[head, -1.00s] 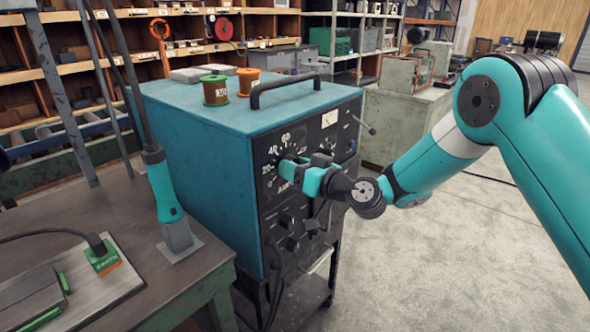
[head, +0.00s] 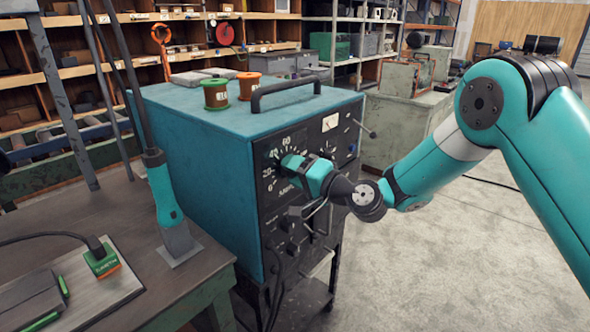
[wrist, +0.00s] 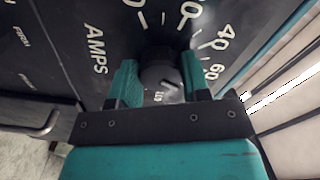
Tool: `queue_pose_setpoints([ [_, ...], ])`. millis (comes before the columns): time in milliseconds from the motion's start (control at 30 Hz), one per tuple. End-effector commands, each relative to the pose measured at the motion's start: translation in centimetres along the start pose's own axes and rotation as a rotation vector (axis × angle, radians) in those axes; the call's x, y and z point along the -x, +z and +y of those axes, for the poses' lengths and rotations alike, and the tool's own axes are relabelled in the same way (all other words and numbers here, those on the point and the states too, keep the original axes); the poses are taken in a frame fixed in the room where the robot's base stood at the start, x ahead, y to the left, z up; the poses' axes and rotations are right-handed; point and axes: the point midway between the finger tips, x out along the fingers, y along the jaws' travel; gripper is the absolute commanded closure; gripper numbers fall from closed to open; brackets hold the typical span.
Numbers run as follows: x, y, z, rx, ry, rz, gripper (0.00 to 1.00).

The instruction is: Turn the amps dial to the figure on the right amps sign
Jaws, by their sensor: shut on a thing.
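The amps dial (wrist: 160,72) is a dark round knob on the black front panel (head: 262,190) of a blue welding machine (head: 195,140). White figures and tick marks ring it; 20, 40 and 60 can be read in the head view. My gripper (head: 288,163) reaches the panel from the right and covers most of the dial there. In the wrist view my gripper (wrist: 160,80) is shut on the dial, with one teal finger on each side. A pale mark shows on the knob's face.
Two wire spools (head: 216,94) and a black handle (head: 286,92) are on the machine's top. A workbench (head: 120,215) with a teal-handled tool (head: 164,190) and an earth clamp block (head: 102,258) stands at left.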

Motion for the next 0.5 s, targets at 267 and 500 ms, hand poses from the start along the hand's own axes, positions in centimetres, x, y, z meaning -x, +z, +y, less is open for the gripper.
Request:
queue_pose_setpoints([
  [267,0.04,-0.11,-0.16,-0.262,0.002,0.000,0.80],
  [500,0.04,-0.16,-0.21,-0.490,0.002,0.001,0.80],
])
